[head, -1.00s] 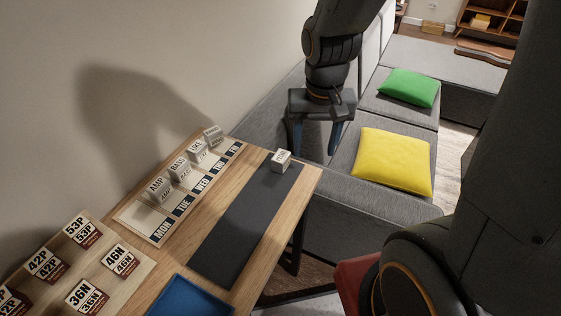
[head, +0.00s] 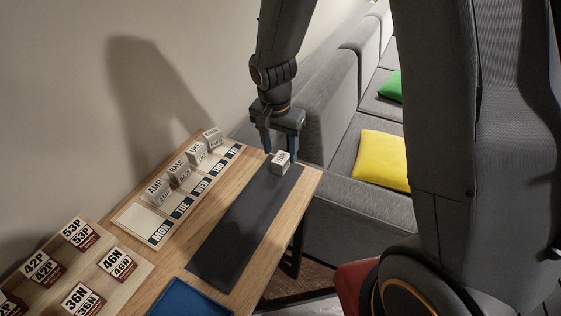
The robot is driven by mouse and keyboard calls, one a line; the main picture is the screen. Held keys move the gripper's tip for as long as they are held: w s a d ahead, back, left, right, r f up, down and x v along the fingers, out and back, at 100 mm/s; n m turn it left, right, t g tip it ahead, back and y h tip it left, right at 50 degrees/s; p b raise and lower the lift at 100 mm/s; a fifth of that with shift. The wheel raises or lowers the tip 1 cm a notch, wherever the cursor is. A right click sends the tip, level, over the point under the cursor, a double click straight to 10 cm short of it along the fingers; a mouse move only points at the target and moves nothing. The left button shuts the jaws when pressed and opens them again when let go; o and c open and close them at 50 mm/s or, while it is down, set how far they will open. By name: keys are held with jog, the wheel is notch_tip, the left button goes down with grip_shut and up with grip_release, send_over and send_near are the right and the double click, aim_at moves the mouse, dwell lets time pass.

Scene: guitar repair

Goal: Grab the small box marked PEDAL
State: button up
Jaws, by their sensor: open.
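A small white box (head: 281,163) sits alone near the far end of the dark mat (head: 236,231). Its marking is too small to read for certain. My gripper (head: 281,152) is open and empty, fingers pointing down, close to the small box and just above or behind it. I cannot tell whether the fingers touch it. No other small box in view reads PEDAL; the label of the farthest one on the day board (head: 211,139) is not legible.
A day board (head: 135,217) holds boxes marked AMP (head: 158,192), BASS (head: 178,173) and UKE (head: 197,154). A wooden board with number tags (head: 130,290) and a blue tray (head: 188,300) are nearer. The wall stands left; a grey sofa (head: 345,215) stands right, behind the table.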

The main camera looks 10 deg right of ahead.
aim_at(281, 157)
jog(key=shift+s+d+f+p, duration=0.15)
jog(key=shift+f+p, duration=0.15)
jog(key=shift+f, duration=1.4)
jog(key=shift+c, duration=0.3)
jog(key=c, duration=1.1)
jog(key=shift+r, duration=0.15)
